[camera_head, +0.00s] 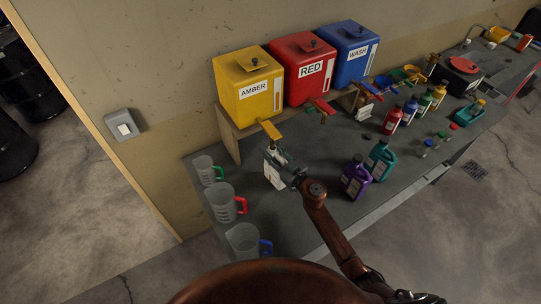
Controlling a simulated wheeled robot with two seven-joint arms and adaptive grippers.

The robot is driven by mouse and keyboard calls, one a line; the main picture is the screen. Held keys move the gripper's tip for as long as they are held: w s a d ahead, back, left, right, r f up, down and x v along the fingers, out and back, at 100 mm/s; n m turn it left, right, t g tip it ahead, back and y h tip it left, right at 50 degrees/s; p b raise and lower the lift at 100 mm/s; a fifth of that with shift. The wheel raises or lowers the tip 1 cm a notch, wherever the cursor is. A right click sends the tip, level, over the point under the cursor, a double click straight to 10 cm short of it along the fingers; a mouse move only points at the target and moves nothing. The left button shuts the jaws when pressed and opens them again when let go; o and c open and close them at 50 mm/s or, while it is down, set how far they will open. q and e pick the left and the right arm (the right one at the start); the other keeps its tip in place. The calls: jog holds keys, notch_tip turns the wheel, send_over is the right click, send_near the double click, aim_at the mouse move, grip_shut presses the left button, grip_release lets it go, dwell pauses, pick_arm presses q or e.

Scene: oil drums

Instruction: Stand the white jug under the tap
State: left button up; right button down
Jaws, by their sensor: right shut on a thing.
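My right gripper (279,161) reaches in from the lower right and is shut on the white jug (272,176). The jug looks roughly upright, low over or on the bench, just below and in front of the yellow tap (269,130) of the AMBER drum (245,92). The gripper hides part of the jug, and I cannot tell whether its base touches the bench. A red tap (321,105) and a blue tap (372,90) belong to the RED and WASH drums. My left gripper is not in view.
Clear measuring jugs (222,205) with coloured handles stand along the bench's left end. A purple bottle (355,178) and a teal bottle (380,158) stand right of my gripper. A white item (364,110) stands near the blue tap. Several small bottles stand further right.

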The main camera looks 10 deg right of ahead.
jog(key=shift+f+b, duration=0.65)
jog(key=shift+f, duration=1.1)
jog(key=c, duration=1.4)
grip_release()
jog(key=shift+f, duration=0.1)
jog(key=shift+s, duration=0.1)
jog(key=shift+d+r, duration=0.1)
jog(key=shift+r, duration=0.1)
jog(key=v, duration=1.2)
